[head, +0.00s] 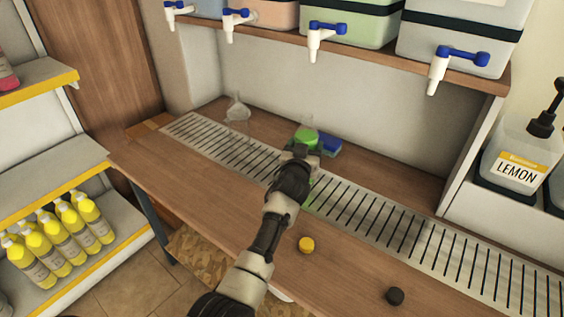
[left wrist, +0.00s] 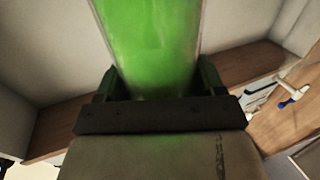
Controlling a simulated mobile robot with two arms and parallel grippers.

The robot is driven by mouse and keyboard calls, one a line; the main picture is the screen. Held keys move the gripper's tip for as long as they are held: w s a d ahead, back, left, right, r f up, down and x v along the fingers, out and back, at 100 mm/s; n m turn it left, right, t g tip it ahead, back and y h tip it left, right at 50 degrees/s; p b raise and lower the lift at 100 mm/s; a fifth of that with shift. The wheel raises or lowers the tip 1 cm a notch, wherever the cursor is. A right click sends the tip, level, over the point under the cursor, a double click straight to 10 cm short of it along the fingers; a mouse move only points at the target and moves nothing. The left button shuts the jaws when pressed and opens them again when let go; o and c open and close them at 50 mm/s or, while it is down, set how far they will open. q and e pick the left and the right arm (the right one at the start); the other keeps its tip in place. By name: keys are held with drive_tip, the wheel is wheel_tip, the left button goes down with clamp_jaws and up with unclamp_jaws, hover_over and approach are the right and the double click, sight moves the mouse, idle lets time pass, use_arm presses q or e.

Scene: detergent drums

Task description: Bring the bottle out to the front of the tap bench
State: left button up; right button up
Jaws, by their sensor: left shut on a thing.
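The bottle (head: 306,138), clear with green liquid inside, is at the drip grate in the middle of the tap bench (head: 190,185). My left gripper (head: 300,155) is shut on it, reaching from the front. In the head view the gripper hides the bottle's middle, and a green patch shows below. In the left wrist view the green bottle (left wrist: 150,45) fills the space between the two fingers (left wrist: 155,85). I cannot tell whether its base touches the grate. My right gripper is not in view.
A clear funnel (head: 238,108) stands behind left and a blue sponge (head: 328,146) right behind the bottle. A yellow cap (head: 306,245) and a black cap (head: 395,296) lie on the front wood. Drums with taps (head: 325,35) overhang. The bench's front left is clear.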

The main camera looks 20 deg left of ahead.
use_arm(q)
drive_tip(key=s+a+p, duration=0.3)
drive_tip(key=s+p, duration=0.2)
drive_tip(key=s, duration=0.3)
drive_tip(key=s+a+p, duration=0.3)
drive_tip(key=s+p, duration=0.2)
drive_tip(key=s, duration=0.4)
drive_tip(key=shift+f+p, duration=0.2)
drive_tip(key=shift+p, duration=0.1)
idle(0.7)
idle(0.5)
drive_tip(key=o, duration=1.3)
drive_tip(key=shift+o, duration=0.5)
drive_tip(key=shift+f, duration=0.2)
drive_tip(key=shift+s, duration=0.1)
drive_tip(key=s, duration=1)
drive_tip(key=shift+s+b, duration=0.3)
drive_tip(key=shift+b, duration=0.1)
